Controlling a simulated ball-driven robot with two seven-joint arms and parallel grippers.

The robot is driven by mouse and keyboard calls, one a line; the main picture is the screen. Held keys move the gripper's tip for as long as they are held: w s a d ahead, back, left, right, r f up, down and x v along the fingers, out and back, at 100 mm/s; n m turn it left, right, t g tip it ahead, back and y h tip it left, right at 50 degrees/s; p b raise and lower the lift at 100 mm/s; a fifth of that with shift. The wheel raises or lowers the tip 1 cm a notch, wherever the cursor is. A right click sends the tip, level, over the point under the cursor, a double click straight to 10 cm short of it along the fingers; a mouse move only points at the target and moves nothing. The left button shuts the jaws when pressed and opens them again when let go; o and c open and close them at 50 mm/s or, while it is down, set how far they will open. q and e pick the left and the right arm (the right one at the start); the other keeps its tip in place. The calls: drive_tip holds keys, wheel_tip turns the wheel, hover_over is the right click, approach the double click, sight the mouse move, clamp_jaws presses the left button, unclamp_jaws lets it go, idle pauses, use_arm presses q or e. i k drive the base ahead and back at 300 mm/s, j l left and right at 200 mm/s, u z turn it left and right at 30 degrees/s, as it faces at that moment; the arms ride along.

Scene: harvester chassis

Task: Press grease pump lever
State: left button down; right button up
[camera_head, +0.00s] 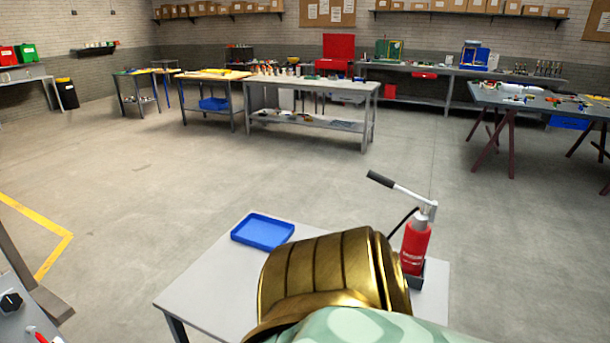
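A red grease pump (415,246) stands upright in a dark holder at the right side of a small light-grey table (205,283). Its lever (402,193) has a silver rod and a black grip. The lever slants up to the left from the pump's top, with the grip end raised and free. A thin black hose (402,221) curves down from the pump head behind a gold shape. That gold, ribbed shape with a mint-green part comes in from the bottom and looks like part of my own body. It hides much of the table. Neither gripper's fingers can be seen.
A blue tray (262,232) lies on the table's far left part. A grey panel with a black knob (11,301) is at the lower left. Workbenches (311,105) line the back, and a trestle table (545,101) stands right. The floor between is clear.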

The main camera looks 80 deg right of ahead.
sight(375, 177)
drive_tip(key=k+j+z, duration=0.1)
drive_tip(key=k, duration=0.25)
drive_tip(key=j+z, duration=0.1)
drive_tip(key=z, duration=3.5)
